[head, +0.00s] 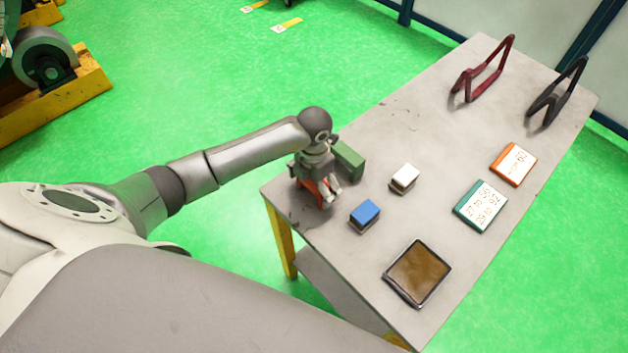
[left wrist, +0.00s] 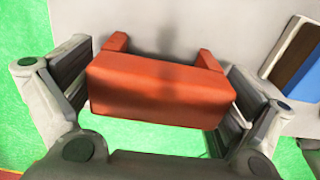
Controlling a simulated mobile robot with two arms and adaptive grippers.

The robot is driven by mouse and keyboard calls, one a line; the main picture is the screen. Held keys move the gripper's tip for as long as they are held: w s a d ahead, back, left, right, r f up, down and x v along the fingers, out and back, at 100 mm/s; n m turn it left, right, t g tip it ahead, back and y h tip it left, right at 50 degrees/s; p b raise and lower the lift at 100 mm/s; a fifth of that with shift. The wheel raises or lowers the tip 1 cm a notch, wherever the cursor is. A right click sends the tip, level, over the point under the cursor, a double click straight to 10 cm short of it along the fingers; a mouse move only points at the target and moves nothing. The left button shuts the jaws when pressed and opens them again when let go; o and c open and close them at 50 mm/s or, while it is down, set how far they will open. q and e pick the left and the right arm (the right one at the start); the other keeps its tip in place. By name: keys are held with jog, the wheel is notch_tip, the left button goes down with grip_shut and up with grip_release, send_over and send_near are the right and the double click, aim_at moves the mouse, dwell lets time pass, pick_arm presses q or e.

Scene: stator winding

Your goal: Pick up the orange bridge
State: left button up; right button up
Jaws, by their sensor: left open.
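The orange bridge (left wrist: 160,90) fills the middle of the left wrist view, a block with two short legs pointing away from me. In the head view, only a bit of the orange bridge (head: 309,185) shows, at the table's near left corner, mostly hidden by my left gripper (head: 328,194). The left gripper is open, with one finger at each end of the bridge. Small gaps seem to remain between the pads and the bridge, though contact at the right is hard to tell. My right gripper is out of view.
A green block (head: 348,160) stands right behind the gripper. A blue block (head: 365,214) and a white block (head: 405,177) are to its right. The table edge is close on the left.

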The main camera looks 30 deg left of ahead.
pick_arm(q)
jog(key=c, duration=1)
